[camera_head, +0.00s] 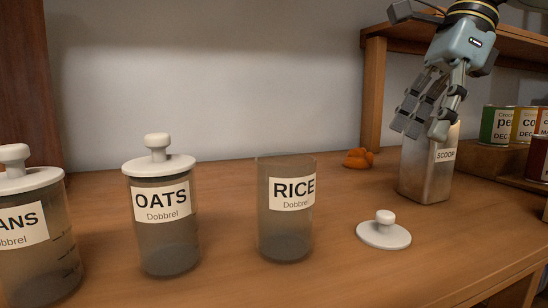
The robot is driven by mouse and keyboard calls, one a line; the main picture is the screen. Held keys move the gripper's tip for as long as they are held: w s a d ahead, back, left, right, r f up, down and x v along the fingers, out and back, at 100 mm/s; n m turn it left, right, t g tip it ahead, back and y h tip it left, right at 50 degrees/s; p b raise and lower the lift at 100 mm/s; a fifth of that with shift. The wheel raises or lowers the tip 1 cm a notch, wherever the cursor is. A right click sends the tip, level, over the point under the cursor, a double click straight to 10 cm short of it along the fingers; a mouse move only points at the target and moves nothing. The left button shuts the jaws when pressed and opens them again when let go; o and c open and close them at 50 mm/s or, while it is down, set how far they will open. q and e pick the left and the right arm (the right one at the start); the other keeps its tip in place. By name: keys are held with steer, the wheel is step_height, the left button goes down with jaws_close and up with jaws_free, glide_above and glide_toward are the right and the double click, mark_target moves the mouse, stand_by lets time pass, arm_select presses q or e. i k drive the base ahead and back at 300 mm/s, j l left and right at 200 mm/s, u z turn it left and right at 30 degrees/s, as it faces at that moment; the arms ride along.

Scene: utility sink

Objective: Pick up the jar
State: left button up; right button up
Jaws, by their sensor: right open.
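Three labelled jars stand upright on the wooden counter. The rice jar (285,235) has no lid on it. The oats jar (163,235) and the jar at the left edge, its label partly cut off and ending in "ANS" (38,262), each wear a white knobbed lid. A loose white lid (384,231) lies on the counter right of the rice jar. My right gripper (424,126) is open, pointing down at the top of a metal container labelled "SCOOP" (428,178). Its fingers overlap the container's rim; I cannot tell whether they touch. My left gripper is out of view.
Several tins (526,124) stand on a wooden step at the right. A small orange object (358,158) lies near the wall. A wooden shelf (376,100) rises behind my right gripper. The counter front (330,285) is clear.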

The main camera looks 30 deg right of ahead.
mark_target(285, 182)
steer(key=k, duration=1)
